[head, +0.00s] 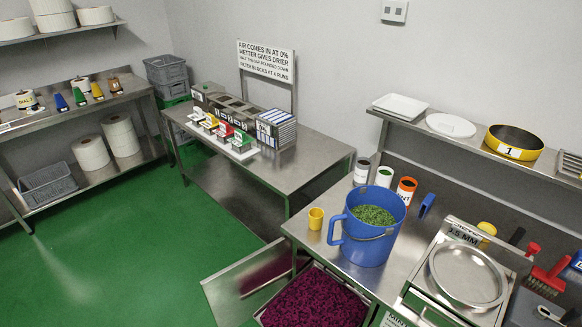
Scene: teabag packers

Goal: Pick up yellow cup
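A small yellow cup (316,219) stands upright at the left corner of the near steel table (305,236). It is just left of a large blue jug (366,245) that holds green leafy material, close to the jug's handle. Another yellow object (487,229) stands behind the round steel pan at the right; it is partly hidden and I cannot tell what it is. Neither of my grippers shows in the head view.
A steel pan (468,276) and red-handled brush (546,280) are at the right. A tray of purple material (315,301) sits low in front. Another steel table (300,171) stands behind, with open green floor left.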

